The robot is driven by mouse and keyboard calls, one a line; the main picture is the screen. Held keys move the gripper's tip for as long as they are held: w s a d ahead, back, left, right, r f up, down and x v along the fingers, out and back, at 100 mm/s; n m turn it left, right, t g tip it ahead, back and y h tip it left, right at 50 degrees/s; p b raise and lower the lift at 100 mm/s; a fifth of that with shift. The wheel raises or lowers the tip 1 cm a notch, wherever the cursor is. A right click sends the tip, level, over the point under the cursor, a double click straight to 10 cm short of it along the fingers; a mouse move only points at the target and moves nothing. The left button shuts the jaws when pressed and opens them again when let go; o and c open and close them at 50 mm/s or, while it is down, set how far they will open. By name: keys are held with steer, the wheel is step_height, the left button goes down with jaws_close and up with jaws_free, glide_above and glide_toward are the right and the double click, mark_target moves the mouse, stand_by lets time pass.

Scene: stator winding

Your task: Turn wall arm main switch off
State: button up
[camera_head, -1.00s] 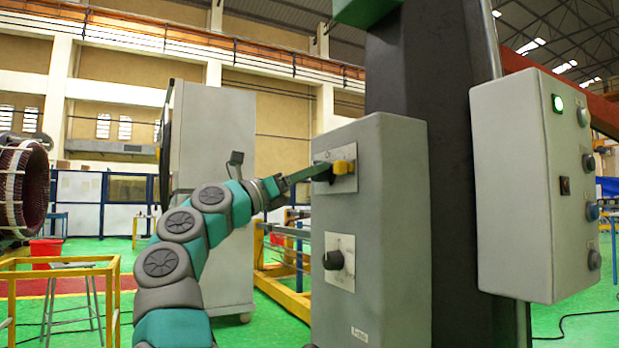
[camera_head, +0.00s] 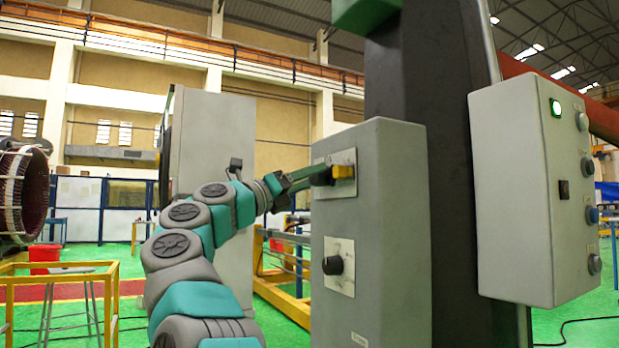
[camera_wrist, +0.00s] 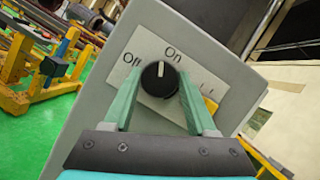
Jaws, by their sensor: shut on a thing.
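The main switch is a round black knob (camera_wrist: 160,79) with a white mark, on a white plate (camera_wrist: 145,45) lettered "Off" and "On". In the wrist view the mark points up, between the two words. My gripper (camera_wrist: 161,84) has one green finger on each side of the knob and is shut on it. In the head view my gripper (camera_head: 322,176) reaches the upper plate of the grey wall box (camera_head: 395,250). A yellow part (camera_head: 343,171) sits beside the knob on that plate.
A second black knob (camera_head: 333,265) is on a lower plate of the same box. A light grey control box (camera_head: 515,200) with a lit green lamp (camera_head: 556,107) hangs at the right. A yellow frame (camera_head: 60,268) stands at the left.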

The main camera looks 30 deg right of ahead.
steer(key=shift+s+r+n+t+y+p, duration=0.1)
steer(key=shift+n+t+y+p, duration=0.6)
steer(key=shift+n, duration=1.65)
steer(key=shift+w+r+n+t+y+p, duration=0.15)
steer(key=shift+n+y+p, duration=0.9)
steer(key=shift+n, duration=1.35)
steer(key=shift+s+f+n+t+y+p, duration=0.15)
steer(key=shift+n+t+y+p, duration=0.55)
steer(key=shift+n, duration=1.65)
steer(key=shift+r+g+p, duration=0.1)
steer(key=shift+g+p, duration=0.15)
steer(key=shift+p, duration=0.1)
steer(key=o, duration=1.4)
steer(key=shift+c, duration=0.2)
steer(key=shift+a, duration=0.1)
steer(key=v, duration=0.7)
steer(key=shift+a+b, duration=0.25)
steer(key=shift+b, duration=0.1)
steer(key=shift+s+r, duration=0.1)
steer(key=shift+s, duration=0.05)
